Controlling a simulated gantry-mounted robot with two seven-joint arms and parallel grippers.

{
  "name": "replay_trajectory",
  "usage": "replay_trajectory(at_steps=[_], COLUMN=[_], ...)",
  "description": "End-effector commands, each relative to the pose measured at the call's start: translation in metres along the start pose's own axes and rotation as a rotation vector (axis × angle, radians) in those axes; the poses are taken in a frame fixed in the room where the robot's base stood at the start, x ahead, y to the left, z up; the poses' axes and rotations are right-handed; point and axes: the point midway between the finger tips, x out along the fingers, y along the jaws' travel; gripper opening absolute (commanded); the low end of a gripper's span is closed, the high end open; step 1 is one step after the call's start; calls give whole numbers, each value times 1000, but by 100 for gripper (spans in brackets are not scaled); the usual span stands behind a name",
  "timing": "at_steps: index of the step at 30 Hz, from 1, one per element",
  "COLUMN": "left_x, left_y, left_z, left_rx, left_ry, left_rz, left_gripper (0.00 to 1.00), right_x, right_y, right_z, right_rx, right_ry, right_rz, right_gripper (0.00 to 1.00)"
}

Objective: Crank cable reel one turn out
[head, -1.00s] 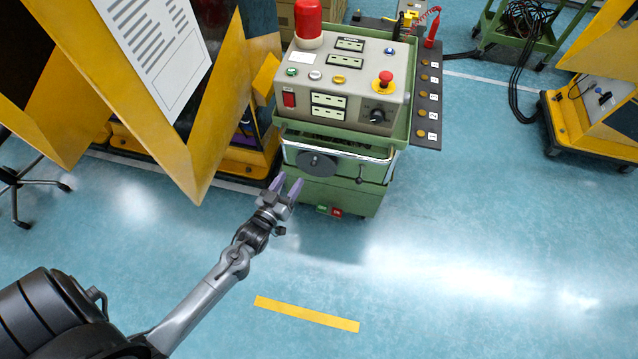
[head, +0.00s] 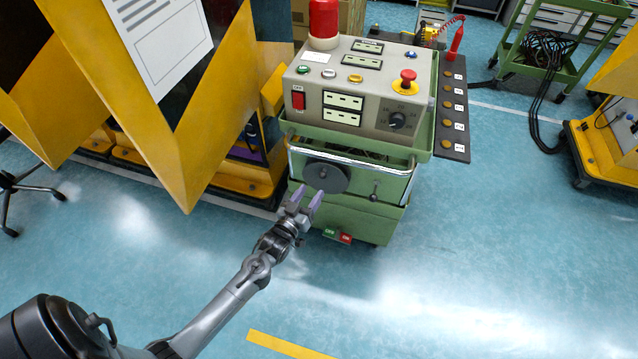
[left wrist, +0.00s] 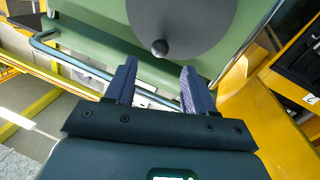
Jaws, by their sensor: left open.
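The cable reel is a dark grey disc (head: 333,180) on the front of the green cart, below the chrome rail. In the left wrist view the disc (left wrist: 190,22) fills the top middle, with a round dark crank knob (left wrist: 160,47) near its lower edge. My left gripper (head: 308,195) is open and empty, its purple-lined fingers pointing at the cart just below the disc. In the left wrist view the fingertips (left wrist: 159,66) lie either side of the knob in the picture; how far short of it they are I cannot tell. My right gripper is out of view.
The chrome rail (head: 350,157) runs across the cart front above the disc. A small black-knobbed lever (head: 373,191) sits to its right. Yellow cabinet panels (head: 185,150) stand close on the left. Open blue floor (head: 480,260) lies to the right.

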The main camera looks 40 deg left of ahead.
Motion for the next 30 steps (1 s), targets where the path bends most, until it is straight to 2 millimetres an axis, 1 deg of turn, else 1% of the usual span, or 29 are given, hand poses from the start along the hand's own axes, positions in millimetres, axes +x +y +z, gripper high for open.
replay_trajectory(at_steps=[1,6,12,18,25,26,30], left_x=[10,36,56,64,64,64,64], left_y=[0,0,0,0,0,0,0], left_z=[2,2,1,0,0,0,0], left_rx=[0,1,0,0,1,1,1], left_ry=[4,3,1,0,0,0,0], left_rz=[1,1,1,1,0,0,0], left_gripper=[54,54,54,54,54,53,31], right_x=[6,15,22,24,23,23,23], right_y=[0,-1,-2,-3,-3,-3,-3], right_z=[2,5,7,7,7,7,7], right_rx=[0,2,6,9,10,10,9], right_ry=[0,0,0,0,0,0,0], right_rz=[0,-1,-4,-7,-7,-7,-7], right_gripper=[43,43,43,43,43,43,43])
